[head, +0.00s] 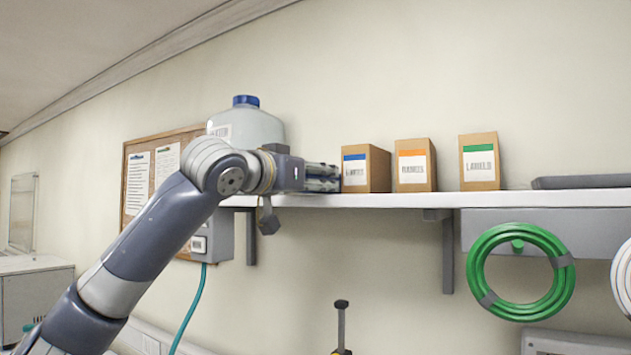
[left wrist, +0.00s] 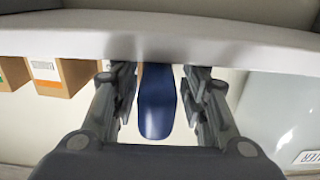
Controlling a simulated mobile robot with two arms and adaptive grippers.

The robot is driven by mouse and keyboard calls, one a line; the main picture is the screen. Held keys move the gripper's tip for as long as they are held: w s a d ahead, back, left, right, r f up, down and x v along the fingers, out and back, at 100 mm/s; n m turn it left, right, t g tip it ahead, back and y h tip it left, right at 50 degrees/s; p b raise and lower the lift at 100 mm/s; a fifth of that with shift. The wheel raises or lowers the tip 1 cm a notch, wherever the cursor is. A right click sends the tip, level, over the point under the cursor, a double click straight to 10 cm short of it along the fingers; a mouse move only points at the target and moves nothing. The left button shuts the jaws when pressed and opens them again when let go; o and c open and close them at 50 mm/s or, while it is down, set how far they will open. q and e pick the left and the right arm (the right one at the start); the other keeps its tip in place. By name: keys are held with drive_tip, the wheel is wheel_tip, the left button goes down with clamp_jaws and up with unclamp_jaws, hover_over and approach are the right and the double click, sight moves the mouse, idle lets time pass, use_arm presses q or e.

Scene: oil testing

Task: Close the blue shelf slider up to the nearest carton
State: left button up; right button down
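My left gripper (head: 322,178) is at the shelf's front, just left of the nearest carton (head: 366,168), which has a blue label. In the left wrist view, the gripper (left wrist: 157,108) is open. Its fingers stand on either side of the blue slider (left wrist: 157,100), with small gaps. In that view a thin brown strip shows beside the slider, largely hidden by a finger; I cannot tell whether slider and carton touch. The gripper hides the slider in the head view. The white shelf (head: 390,199) also shows in the left wrist view (left wrist: 60,38). My right gripper is not in view.
An orange-labelled carton (head: 415,166) and a green-labelled carton (head: 479,162) stand farther right. A large blue-capped bottle (head: 246,125) stands on the shelf behind my left arm. A dark tray (head: 580,183) lies at the right. A green hose coil (head: 520,272) hangs below.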

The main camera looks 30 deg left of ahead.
use_arm(q)
drive_tip(key=s+a, duration=0.1)
drive_tip(key=s, duration=1.1)
idle(0.5)
